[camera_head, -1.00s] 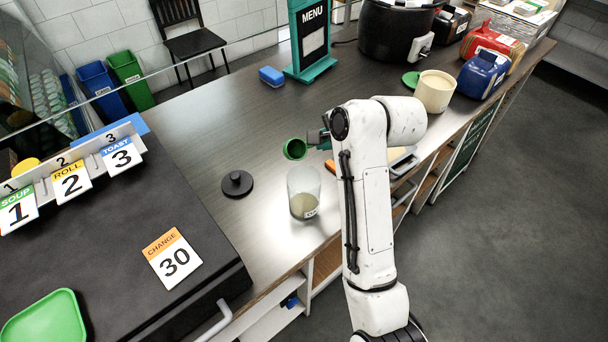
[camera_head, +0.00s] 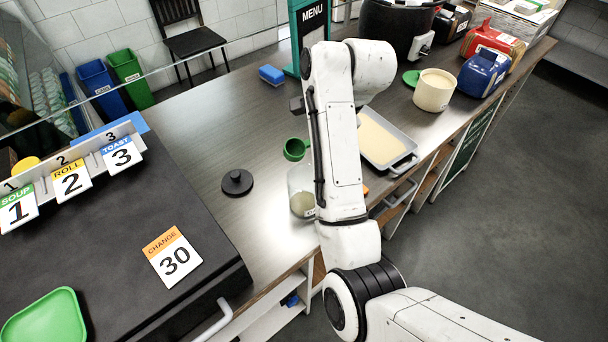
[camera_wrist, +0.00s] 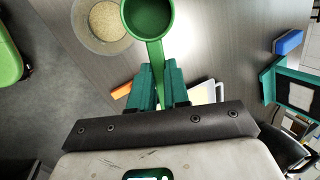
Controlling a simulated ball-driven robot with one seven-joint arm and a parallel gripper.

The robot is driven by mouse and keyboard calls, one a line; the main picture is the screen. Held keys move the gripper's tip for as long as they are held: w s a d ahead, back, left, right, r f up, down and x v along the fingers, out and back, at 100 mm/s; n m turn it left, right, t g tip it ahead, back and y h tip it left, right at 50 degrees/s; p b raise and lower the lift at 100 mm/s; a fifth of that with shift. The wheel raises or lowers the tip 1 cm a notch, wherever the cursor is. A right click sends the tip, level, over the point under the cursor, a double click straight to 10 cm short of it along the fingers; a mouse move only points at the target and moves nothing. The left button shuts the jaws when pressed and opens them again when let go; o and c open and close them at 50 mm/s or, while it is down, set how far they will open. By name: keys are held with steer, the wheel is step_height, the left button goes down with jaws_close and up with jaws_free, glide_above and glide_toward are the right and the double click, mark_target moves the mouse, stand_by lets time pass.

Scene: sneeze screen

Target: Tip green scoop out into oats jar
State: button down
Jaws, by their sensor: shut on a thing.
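The green scoop (camera_head: 295,149) is beside and a little above the glass oats jar (camera_head: 301,204). In the wrist view, my gripper (camera_wrist: 160,88) is shut on the handle of the green scoop (camera_wrist: 148,18), its bowl opening toward the camera. I cannot make out any contents in the bowl. The jar (camera_wrist: 106,22) lies just left of the bowl in the wrist view, with pale oats in its bottom. In the head view my arm hides the gripper and part of the jar.
A black round lid (camera_head: 237,182) lies left of the jar. A tray with pale contents (camera_head: 383,140) and a cream canister (camera_head: 434,91) stand to the right. A blue sponge (camera_head: 271,74) and the menu stand (camera_head: 296,68) are behind. The counter left of the scoop is clear.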

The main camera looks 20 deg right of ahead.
steer(key=shift+w+g, duration=0.15)
steer(key=shift+g, duration=0.45)
steer(key=shift+w, duration=0.1)
steer(key=shift+a+f+g, duration=0.1)
steer(key=shift+a+g, duration=0.05)
steer(key=shift+g, duration=0.35)
steer(key=shift+f+g+h, duration=0.15)
steer(key=shift+g+h, duration=0.15)
steer(key=shift+g, duration=0.6)
